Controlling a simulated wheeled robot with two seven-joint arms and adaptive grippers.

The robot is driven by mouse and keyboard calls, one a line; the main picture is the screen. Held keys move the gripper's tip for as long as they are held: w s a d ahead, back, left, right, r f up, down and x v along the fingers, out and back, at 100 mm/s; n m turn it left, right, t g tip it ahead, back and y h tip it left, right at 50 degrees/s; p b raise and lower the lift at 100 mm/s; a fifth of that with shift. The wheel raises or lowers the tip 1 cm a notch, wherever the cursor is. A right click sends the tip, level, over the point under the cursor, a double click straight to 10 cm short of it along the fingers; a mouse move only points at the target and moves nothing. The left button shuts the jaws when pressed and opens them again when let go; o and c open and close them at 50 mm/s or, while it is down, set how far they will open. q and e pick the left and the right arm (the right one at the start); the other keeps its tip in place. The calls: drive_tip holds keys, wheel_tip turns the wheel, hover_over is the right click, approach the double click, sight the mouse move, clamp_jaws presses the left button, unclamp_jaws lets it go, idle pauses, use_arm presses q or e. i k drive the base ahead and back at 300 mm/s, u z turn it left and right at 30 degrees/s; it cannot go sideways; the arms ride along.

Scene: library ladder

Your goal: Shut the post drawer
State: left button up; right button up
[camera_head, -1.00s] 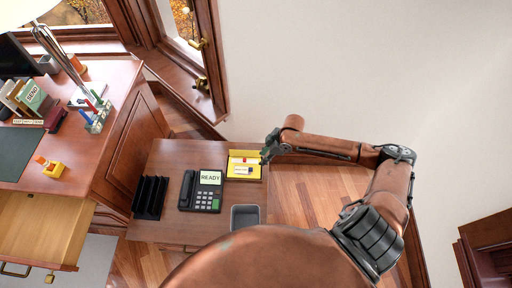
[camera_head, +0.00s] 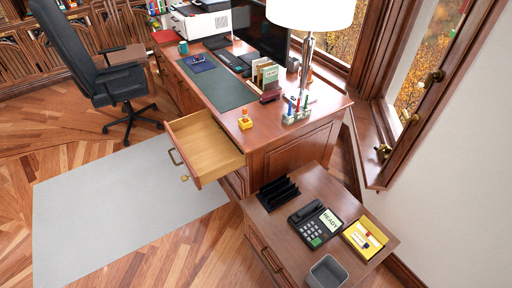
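A wooden drawer (camera_head: 207,147) stands pulled well out of the near end of the large desk (camera_head: 278,127). Its light wood inside looks empty from here. A dark bail handle (camera_head: 175,157) and a small brass piece (camera_head: 185,178) show at its front. No label that names it as the post drawer can be read. Neither of my grippers is in the head view, so their place relative to the drawer is hidden.
A side cabinet (camera_head: 328,189) stands right of the drawer, bearing a phone (camera_head: 315,224), a black rack (camera_head: 278,192), a yellow tray (camera_head: 365,237) and a grey bin (camera_head: 327,273). A grey rug (camera_head: 110,205) and clear floor lie left. An office chair (camera_head: 100,70) stands beyond.

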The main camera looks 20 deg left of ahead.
sight(207, 155)
drive_tip(key=u, duration=2.15)
drive_tip(key=i, duration=0.55)
drive_tip(key=z, duration=0.05)
